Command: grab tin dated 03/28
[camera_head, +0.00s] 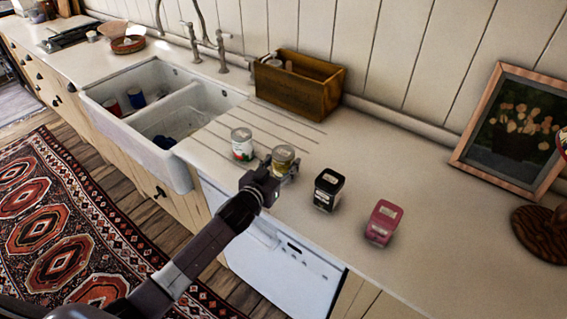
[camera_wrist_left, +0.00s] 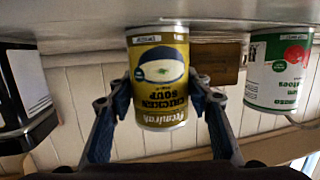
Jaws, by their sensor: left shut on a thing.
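The yellow chicken soup tin (camera_head: 284,157) stands upright near the front of the counter. My left gripper (camera_head: 266,178) is shut on it from the front. In the left wrist view, which is upside down, the tin (camera_wrist_left: 160,80) sits between the two fingers (camera_wrist_left: 158,100) and seems to stand on the counter. A white and green tomato tin (camera_head: 242,145) stands to its left; it also shows in the left wrist view (camera_wrist_left: 278,70). Small white labels show on the tins, but their dates are too small to read. My right gripper is not in view.
A black-lidded container (camera_head: 328,190) and a pink-red one (camera_head: 383,222) stand to the right of the tins. A wooden box (camera_head: 298,86) stands behind, by the wall. The white sink (camera_head: 160,105) is at left. A framed picture (camera_head: 510,130) leans at right. The right counter front is clear.

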